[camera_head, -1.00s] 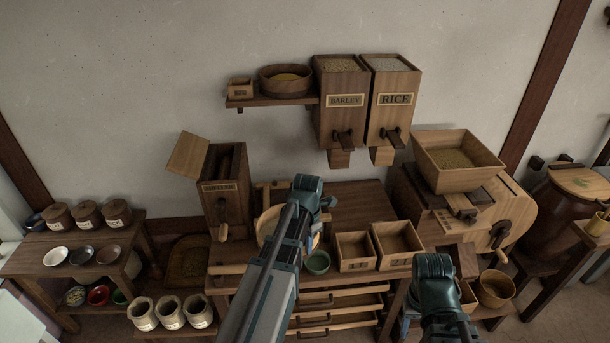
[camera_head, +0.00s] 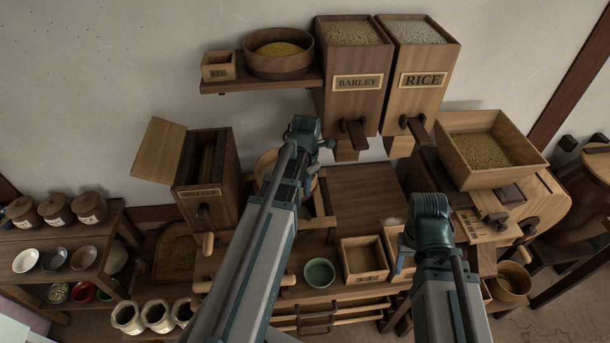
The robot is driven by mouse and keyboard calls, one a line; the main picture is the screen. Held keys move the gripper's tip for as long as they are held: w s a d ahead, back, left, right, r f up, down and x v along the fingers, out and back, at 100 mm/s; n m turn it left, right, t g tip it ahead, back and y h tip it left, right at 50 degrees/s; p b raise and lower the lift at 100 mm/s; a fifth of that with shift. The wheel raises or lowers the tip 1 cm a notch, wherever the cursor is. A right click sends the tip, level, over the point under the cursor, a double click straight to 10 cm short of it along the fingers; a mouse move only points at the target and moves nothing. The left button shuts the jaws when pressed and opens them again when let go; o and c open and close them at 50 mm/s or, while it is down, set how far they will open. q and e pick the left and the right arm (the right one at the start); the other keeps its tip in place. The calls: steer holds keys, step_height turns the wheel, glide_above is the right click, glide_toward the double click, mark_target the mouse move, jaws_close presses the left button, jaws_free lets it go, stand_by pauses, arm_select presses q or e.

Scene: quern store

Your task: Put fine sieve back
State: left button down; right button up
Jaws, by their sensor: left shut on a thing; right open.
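A pale round wooden rim, which looks like the fine sieve (camera_head: 264,164), shows just left of my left gripper (camera_head: 306,136), raised over the back of the workbench. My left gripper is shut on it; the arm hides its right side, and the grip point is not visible. My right gripper (camera_head: 428,212) is open and empty over the right part of the bench, near the small wooden boxes. Its fingertips are mostly hidden behind the wrist.
A wall shelf (camera_head: 262,85) holds a bowl of yellow grain (camera_head: 278,66) and a small box. Barley (camera_head: 357,100) and rice (camera_head: 420,80) bins hang beside it. A lidded wooden hopper (camera_head: 222,180) stands left. A green bowl (camera_head: 320,272) and boxes sit at the bench front.

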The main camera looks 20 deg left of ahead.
mark_target(305, 199)
arm_select(q)
step_height(305, 199, down, 7)
steer(key=b, duration=0.7)
steer(key=shift+r, duration=0.15)
steer(key=shift+f+b, duration=0.55)
steer(key=shift+f, duration=0.1)
stand_by(0.4)
steer(key=c, duration=0.9)
jaws_free()
steer(key=shift+c, duration=0.2)
steer(key=shift+r, duration=0.15)
step_height(305, 199, up, 14)
steer(key=p, duration=1.4)
steer(key=shift+f, duration=0.2)
